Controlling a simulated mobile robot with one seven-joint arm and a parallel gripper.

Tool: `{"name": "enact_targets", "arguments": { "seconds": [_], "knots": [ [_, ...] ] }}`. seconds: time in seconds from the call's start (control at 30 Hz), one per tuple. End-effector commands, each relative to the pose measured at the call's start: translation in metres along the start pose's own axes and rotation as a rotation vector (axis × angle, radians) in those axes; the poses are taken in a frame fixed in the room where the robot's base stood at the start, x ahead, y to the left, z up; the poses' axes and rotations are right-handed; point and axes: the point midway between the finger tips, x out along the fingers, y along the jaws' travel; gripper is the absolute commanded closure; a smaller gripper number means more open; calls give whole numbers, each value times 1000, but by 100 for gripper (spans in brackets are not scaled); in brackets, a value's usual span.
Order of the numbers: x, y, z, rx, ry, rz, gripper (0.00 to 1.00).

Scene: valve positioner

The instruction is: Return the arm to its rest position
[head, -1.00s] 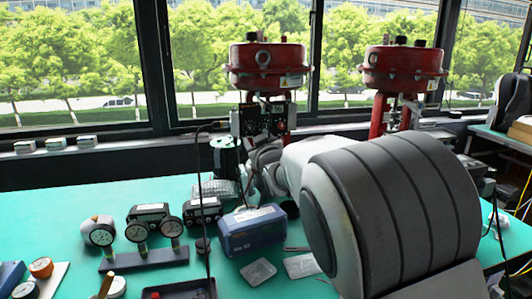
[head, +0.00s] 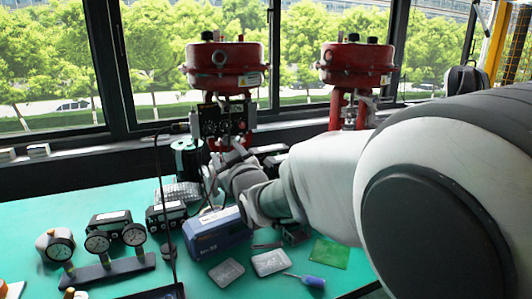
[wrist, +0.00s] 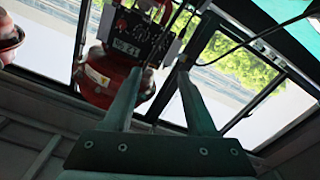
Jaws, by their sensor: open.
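My arm reaches in from the right in the head view, with its wrist above the bench near the left valve. My gripper (wrist: 158,76) shows in the wrist view with two fingers apart and nothing between them. Beyond the fingers is the valve positioner (wrist: 140,38), a dark box with round parts, in front of the red actuator (wrist: 112,78). In the head view the positioner (head: 225,120) is below the left red actuator (head: 225,62). The fingertips are hard to make out in the head view, and I cannot tell whether they touch anything.
A second red actuator (head: 356,63) stands to the right. A blue box (head: 218,235), gauges on a stand (head: 108,270), a screwdriver (head: 308,281) and a green board (head: 330,253) are on the bench (head: 105,203). A thin dark cable runs down in front of the bench.

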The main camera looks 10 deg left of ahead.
Motion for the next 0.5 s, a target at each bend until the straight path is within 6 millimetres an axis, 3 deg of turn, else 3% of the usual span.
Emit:
{"name": "enact_targets", "arguments": {
  "seconds": [0.17,0.27,0.37,0.5],
  "knots": [
    [-4,9,2,12,-20,7,43],
    [-19,33,11,50,-87,26,43],
    [-48,65,27,116,-199,51,43],
    [-107,102,52,222,-379,85,43]
  ]
}}
